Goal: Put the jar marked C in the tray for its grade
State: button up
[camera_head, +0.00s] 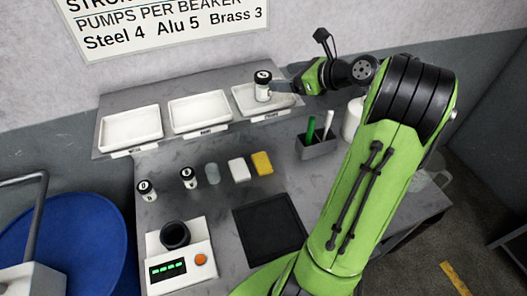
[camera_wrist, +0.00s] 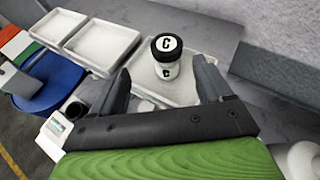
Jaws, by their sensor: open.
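The jar marked C (camera_head: 263,91) is white with a black-rimmed lid. It stands upright in the rightmost of three white trays (camera_head: 242,97) on the raised back shelf. In the wrist view the jar (camera_wrist: 166,72) shows its letter C on the lid. My gripper (camera_head: 284,91) is at that tray, on the jar's right in the head view. In the wrist view its fingers are spread apart, with the jar showing between and beyond the tips and a gap on each side. The middle tray (camera_head: 200,112) and left tray (camera_head: 131,127) are empty. Their front labels are too small to read.
A pen holder (camera_head: 318,144) is below my wrist. A device with a dark cup (camera_head: 176,236) is nearer.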

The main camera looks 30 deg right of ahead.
jog(key=s+a+r+n+g+h, duration=0.1)
jog(key=s+a+n+g, duration=0.2)
jog(key=a+n, duration=0.7)
jog(key=s+a+n+g+h, duration=0.1)
jog(key=s+a+n+g, duration=0.15)
jog(key=a+n, duration=0.7)
jog(key=s+a+f+n+g+h, duration=0.1)
jog(key=s+a+f+n, duration=0.15)
jog(key=s+n, duration=0.5)
jog(key=s+a+f+n+g+h, duration=0.1)
jog(key=s+a+n, duration=0.3)
jog(key=s, duration=0.6)
notch_tip(320, 180, down, 6)
jog(key=b, duration=0.5)
jog(key=shift+d+n+b, duration=0.3)
jog(key=shift+b, duration=0.05)
jog(key=shift+s+t, duration=0.15)
jog(key=shift+t, duration=0.1)
